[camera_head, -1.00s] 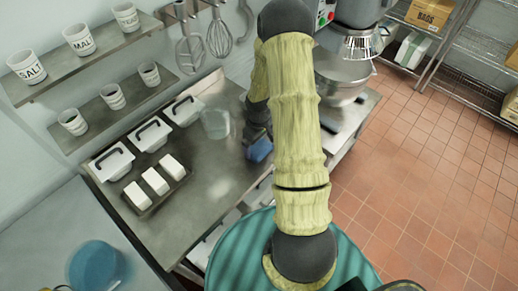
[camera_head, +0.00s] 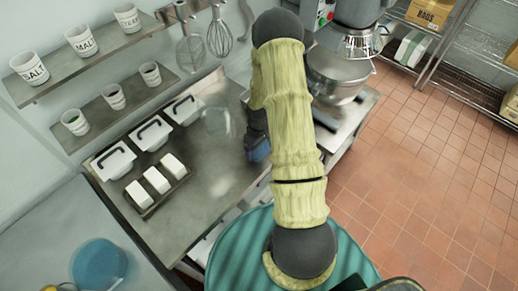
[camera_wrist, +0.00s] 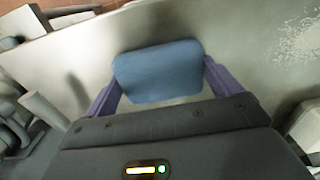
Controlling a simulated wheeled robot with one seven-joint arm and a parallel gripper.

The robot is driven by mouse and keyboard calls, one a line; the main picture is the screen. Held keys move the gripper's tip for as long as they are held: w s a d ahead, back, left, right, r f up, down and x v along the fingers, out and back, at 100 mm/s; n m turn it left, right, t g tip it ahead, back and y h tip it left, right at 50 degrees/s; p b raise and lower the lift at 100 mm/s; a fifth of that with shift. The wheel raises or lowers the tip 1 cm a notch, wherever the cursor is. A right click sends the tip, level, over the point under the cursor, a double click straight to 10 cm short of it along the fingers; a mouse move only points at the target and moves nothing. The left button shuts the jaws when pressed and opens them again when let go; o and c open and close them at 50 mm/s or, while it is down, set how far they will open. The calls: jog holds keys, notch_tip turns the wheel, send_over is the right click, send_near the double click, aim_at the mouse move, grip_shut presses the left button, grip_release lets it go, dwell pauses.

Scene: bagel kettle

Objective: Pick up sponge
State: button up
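The sponge is a blue, rounded block. In the wrist view the sponge (camera_wrist: 158,71) lies between the two purple fingers of my gripper (camera_wrist: 160,76), one at its left side and one at its right. The fingers look very close to its sides, but I cannot tell if they press on it. In the head view the sponge (camera_head: 259,151) shows as a dark blue patch below my gripper, partly covered, at the right part of the steel table (camera_head: 205,190). Whether it rests on the table or is raised cannot be seen.
Several lidded white containers (camera_head: 150,132) and a tray with white blocks (camera_head: 156,181) stand left on the table. A mixer bowl (camera_head: 336,78) stands behind right. Wall shelves (camera_head: 90,50) hold cups. The table middle is clear.

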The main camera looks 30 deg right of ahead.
jog(key=shift+c, duration=1.1)
notch_tip(320, 180, up, 10)
jog(key=b, duration=0.2)
jog(key=o, duration=0.4)
jog(key=shift+c, duration=1.1)
jog(key=shift+f, duration=0.1)
